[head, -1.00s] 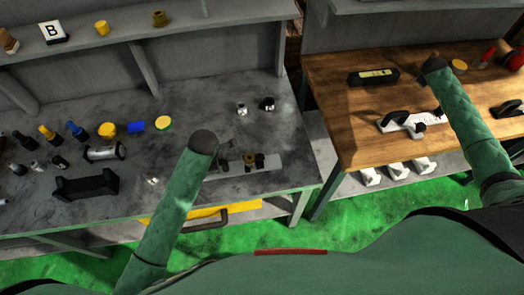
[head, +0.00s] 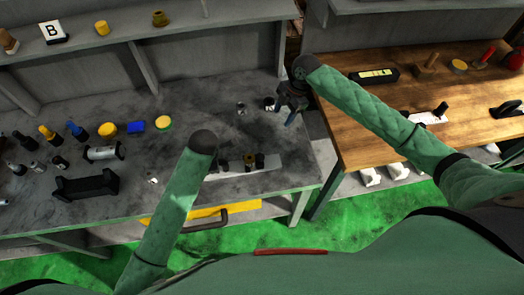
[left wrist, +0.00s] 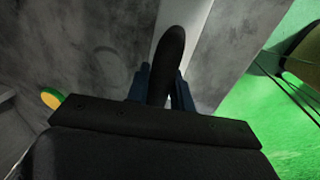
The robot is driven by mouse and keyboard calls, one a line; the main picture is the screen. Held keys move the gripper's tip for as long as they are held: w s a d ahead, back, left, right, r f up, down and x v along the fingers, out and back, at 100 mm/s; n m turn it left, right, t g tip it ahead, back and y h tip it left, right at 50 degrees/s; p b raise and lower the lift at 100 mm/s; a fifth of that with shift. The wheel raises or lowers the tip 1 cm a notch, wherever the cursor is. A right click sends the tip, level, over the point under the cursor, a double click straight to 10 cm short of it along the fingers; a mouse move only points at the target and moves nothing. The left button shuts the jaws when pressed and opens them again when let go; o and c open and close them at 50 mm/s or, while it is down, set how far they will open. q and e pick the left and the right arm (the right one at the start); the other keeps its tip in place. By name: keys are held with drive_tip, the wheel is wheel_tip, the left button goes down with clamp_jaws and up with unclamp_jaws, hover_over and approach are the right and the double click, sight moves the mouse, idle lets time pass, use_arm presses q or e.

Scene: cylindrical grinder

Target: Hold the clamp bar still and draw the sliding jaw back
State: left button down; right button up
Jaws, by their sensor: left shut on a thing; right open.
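A pale flat bar (head: 270,164), which looks like the clamp bar, lies near the front edge of the grey bench. Small black and brass-coloured pieces (head: 249,161) stand on it; I cannot tell which is the sliding jaw. My left arm hides the bar's left end and most of my left gripper in the head view. In the left wrist view my left gripper (left wrist: 163,78) has its blue fingers shut on a dark rounded handle (left wrist: 172,45), with the pale bar (left wrist: 190,25) behind it. My right gripper (head: 291,112) is open and empty, above the grey bench's right end.
A small metal piece (head: 241,108) and a black piece (head: 269,103) stand left of my right gripper. A black holder (head: 87,186) and several small parts occupy the bench's left. A wooden bench (head: 355,140) stands to the right, past a gap. A yellow drawer (head: 185,216) is below.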

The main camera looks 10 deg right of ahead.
sight(260, 156)
drive_tip(key=s+a+r+n+g, duration=0.2)
drive_tip(key=s+a+n, duration=0.1)
drive_tip(key=s+a, duration=0.3)
drive_tip(key=x, duration=1.2)
drive_tip(key=shift+w+d+f, duration=0.1)
drive_tip(key=shift+w+d, duration=0.15)
